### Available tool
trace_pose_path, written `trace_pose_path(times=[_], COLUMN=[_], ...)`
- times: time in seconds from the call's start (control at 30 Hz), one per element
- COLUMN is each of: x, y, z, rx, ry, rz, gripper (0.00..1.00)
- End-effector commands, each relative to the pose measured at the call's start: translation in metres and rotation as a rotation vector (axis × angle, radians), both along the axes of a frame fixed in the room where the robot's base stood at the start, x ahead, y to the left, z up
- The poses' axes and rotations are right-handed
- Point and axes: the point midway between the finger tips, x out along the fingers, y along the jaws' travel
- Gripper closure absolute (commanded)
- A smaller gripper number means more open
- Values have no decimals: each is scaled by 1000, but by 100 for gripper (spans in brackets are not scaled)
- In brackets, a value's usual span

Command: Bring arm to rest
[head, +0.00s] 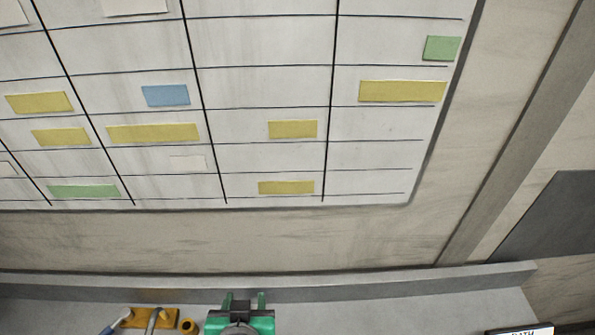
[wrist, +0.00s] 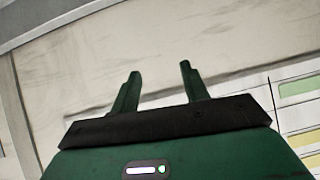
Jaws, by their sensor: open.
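My gripper (head: 245,299) shows at the bottom of the head view, green and dark, its two fingers pointing up in the picture. In the wrist view my gripper (wrist: 157,82) has its two green fingers apart with nothing between them. Only bare wall shows beyond the fingertips. No microscope shows in either view, and most of my arm is out of the picture.
A wall board (head: 262,107) with a grid and coloured cards fills the upper head view. Its edge also shows in the wrist view (wrist: 299,113). A yellow holder with tools (head: 172,315) and a yellow ring (head: 188,327) lie left of my gripper on a grey bench (head: 400,305).

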Motion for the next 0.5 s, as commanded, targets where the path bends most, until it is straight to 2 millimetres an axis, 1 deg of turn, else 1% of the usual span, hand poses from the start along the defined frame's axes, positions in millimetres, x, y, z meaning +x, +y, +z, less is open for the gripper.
trace_pose_path(times=[0.03,0.07,0.1,0.17,0.2,0.23,0.27,0.3,0.37,0.4,0.5], x=[12,18,24,29,30,28,26,20,6,-5,-34], y=[-6,-10,-16,-27,-34,-39,-45,-52,-64,-70,-83], z=[40,64,98,153,189,216,243,279,328,358,417], rx=[10,14,21,29,31,32,32,31,27,24,13], ry=[-93,-150,-234,-368,-457,-524,-591,-681,-812,-893,-1063], rz=[-4,-5,-6,-12,-16,-20,-25,-31,-42,-48,-65], gripper=[55,55,55,55,55,55,55,55,55,55,55])
